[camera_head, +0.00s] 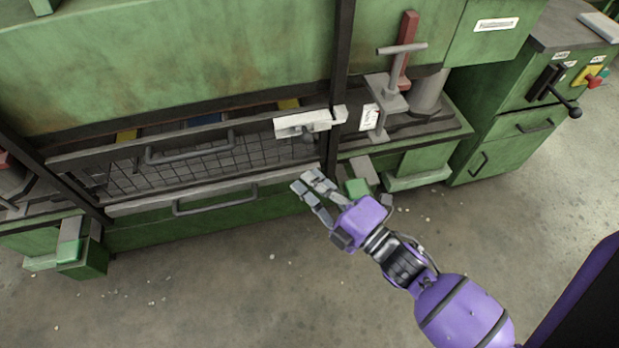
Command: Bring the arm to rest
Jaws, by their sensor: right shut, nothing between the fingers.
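My right gripper (312,188) is at the middle of the head view, at the end of my purple right arm. Its grey fingers point up and left, toward the green machine (180,65), and hold nothing. The fingertips show just in front of the machine's lower edge; I cannot tell how near they are to it. My left gripper does not show in this view.
A grey mesh guard (200,158) with handles spans the machine's front. A white latch piece (303,122) sticks out above my gripper. A green cabinet (510,140) with a black lever stands at right. The concrete floor (220,290) in front is clear apart from small debris.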

